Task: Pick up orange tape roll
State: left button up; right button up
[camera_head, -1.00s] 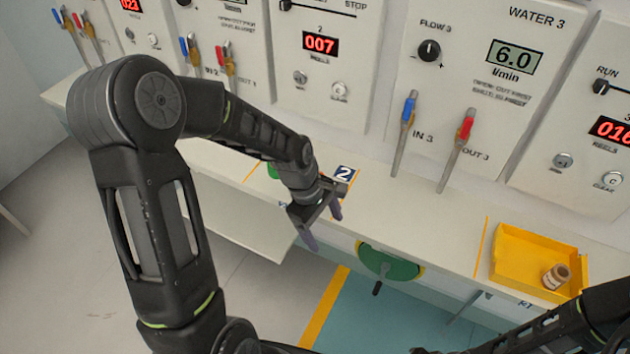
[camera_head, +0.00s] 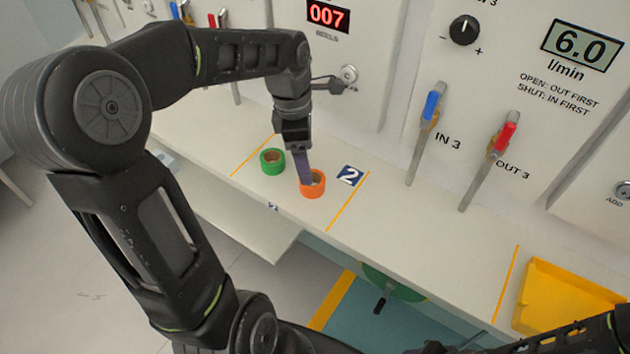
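The orange tape roll (camera_head: 313,189) lies flat on the white counter, left of the blue "2" label. My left gripper (camera_head: 305,180) points down at it from above. One purple finger reaches the roll and overlaps its rim and hole; the other finger is hidden. I cannot tell whether the finger is inside the ring or in front of it, or whether the gripper is closed on it. My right arm shows only at the bottom right edge; its gripper is out of view.
A green tape roll (camera_head: 272,161) lies on the counter just left of the orange one. Valve handles marked IN 3 (camera_head: 424,135) and OUT 3 (camera_head: 489,160) stand to the right. A yellow tray (camera_head: 567,300) is at the lower right.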

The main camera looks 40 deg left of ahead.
pick_arm(q)
jog(key=shift+w+d+f, duration=0.15)
jog(key=shift+f, duration=1.25)
jog(key=f, duration=0.3)
jog(key=f+p, duration=0.1)
jog(key=f, duration=0.1)
jog(key=shift+w+d, duration=0.25)
jog(key=shift+d, duration=0.15)
jog(key=shift+c, duration=0.5)
jog(key=c, duration=1.4)
